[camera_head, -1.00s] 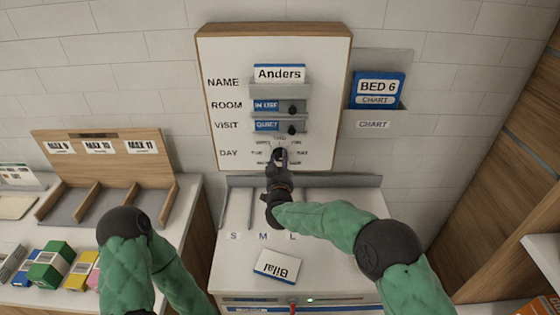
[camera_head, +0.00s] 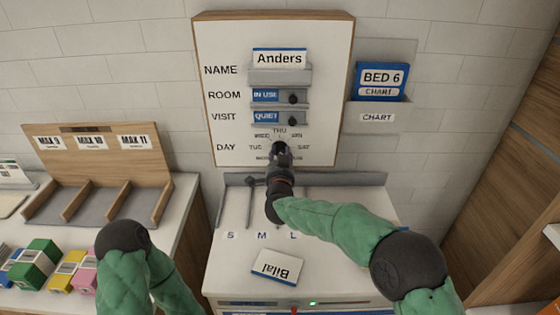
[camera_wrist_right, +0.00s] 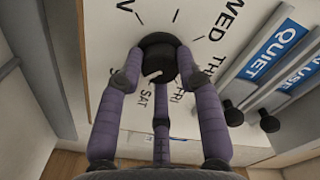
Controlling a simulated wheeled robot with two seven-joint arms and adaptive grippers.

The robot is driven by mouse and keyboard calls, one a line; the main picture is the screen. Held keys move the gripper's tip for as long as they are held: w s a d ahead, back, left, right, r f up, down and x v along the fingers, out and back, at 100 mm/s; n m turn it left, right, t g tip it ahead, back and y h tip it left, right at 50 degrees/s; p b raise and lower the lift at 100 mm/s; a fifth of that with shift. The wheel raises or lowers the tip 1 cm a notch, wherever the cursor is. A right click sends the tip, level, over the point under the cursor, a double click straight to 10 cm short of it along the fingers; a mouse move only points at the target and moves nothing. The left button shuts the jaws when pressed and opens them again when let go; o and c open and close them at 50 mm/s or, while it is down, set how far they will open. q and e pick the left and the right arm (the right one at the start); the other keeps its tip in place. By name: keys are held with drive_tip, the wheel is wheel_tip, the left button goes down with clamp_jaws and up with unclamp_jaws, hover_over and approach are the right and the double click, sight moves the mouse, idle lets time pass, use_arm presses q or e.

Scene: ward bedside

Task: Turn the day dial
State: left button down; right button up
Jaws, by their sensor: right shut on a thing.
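The day dial is a black round knob (camera_wrist_right: 160,52) low on the white board (camera_head: 232,132), ringed by day names. THU stands at the top of the ring in the head view. My right gripper (camera_head: 280,156) reaches up to the dial and mostly hides it there. WED, THU, FRI and SAT are readable there. Which day the dial marks is not clear. My left gripper is out of view; only its arm shows.
Above the dial are the QUIET slider (camera_head: 266,117), the IN USE slider (camera_head: 266,96) and the Anders name card (camera_head: 279,58). A Bilal card (camera_head: 278,266) lies on the cabinet top (camera_head: 235,240) below. A chart holder (camera_head: 378,115) is at the right.

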drive_tip(key=shift+d+r+m+b, duration=0.1)
drive_tip(key=shift+r+m+b, duration=0.25)
drive_tip(key=shift+r+m, duration=0.15)
drive_tip(key=shift+w+d+r, duration=0.1)
drive_tip(key=shift+r, duration=0.05)
drive_tip(key=o, duration=1.1)
drive_tip(key=shift+f, duration=0.25)
drive_tip(key=shift+f, duration=0.15)
drive_tip(key=shift+s, duration=6.05)
